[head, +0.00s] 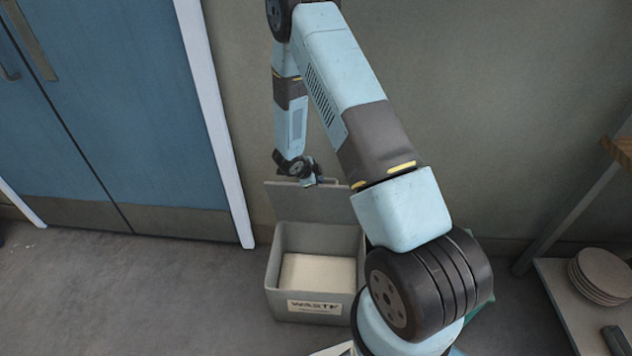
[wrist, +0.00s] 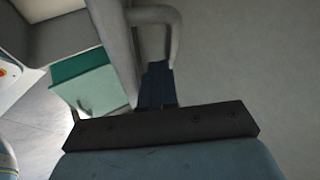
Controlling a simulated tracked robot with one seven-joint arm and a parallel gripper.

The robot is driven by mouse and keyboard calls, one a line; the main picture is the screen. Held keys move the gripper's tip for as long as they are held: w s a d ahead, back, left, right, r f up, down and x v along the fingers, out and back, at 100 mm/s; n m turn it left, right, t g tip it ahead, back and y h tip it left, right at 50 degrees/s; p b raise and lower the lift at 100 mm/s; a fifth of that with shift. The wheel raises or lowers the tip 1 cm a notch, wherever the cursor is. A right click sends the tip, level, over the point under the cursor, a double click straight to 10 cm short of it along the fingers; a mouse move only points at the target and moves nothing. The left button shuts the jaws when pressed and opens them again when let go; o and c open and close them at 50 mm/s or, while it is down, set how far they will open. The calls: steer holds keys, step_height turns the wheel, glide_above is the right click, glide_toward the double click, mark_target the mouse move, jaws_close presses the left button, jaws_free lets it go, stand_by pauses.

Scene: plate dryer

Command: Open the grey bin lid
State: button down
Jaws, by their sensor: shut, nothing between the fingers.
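The grey bin (head: 287,262), labelled "WASTE", stands on the floor by the wall. Its grey lid (head: 335,203) is raised and stands roughly upright at the back of the opening, so the pale inside shows. My gripper (head: 312,180) is at the top edge of the lid, near the lid's handle. In the wrist view the dark fingers (wrist: 157,84) are together with nothing held between them. They lie beside the lid (wrist: 108,32) and close to its curved grey handle (wrist: 168,18). I cannot tell whether they touch it.
A blue double door (head: 110,110) with a white frame is at left. A shelf unit with stacked plates (head: 600,275) is at right. A teal container (wrist: 88,85) shows beside the bin in the wrist view. The floor (head: 150,295) left of the bin is clear.

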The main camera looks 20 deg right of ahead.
steer(key=a+r, duration=0.1)
steer(key=r, duration=0.2)
steer(key=a+r, duration=0.2)
steer(key=r, duration=0.1)
steer(key=a+r, duration=0.1)
steer(key=r, duration=0.2)
steer(key=shift+s+a, duration=0.15)
steer(key=shift+s, duration=0.1)
steer(key=s+d+r+m, duration=0.2)
steer(key=s+r+m, duration=0.2)
steer(key=r+m, duration=0.45)
steer(key=s+d+r+m, duration=0.1)
steer(key=s+r+m, duration=0.3)
steer(key=r+m, duration=0.5)
steer(key=s+d+r+m, duration=0.25)
steer(key=r+m, duration=0.45)
steer(key=r, duration=0.4)
steer(key=s+a+r+m+y, duration=0.1)
steer(key=s+r+m, duration=0.3)
steer(key=s+m, duration=0.4)
steer(key=s+a+r+m+t+y, duration=0.1)
steer(key=s+a+r+m+y, duration=0.1)
steer(key=s+r+m, duration=0.3)
steer(key=s+a+r+m+t+y, duration=0.1)
steer(key=s+a+r+m+y, duration=0.1)
steer(key=s+m, duration=1)
step_height(320, 180, up, 2)
steer(key=shift+r+m+y, duration=0.25)
steer(key=shift+m+y, duration=0.3)
steer(key=shift+y, duration=0.15)
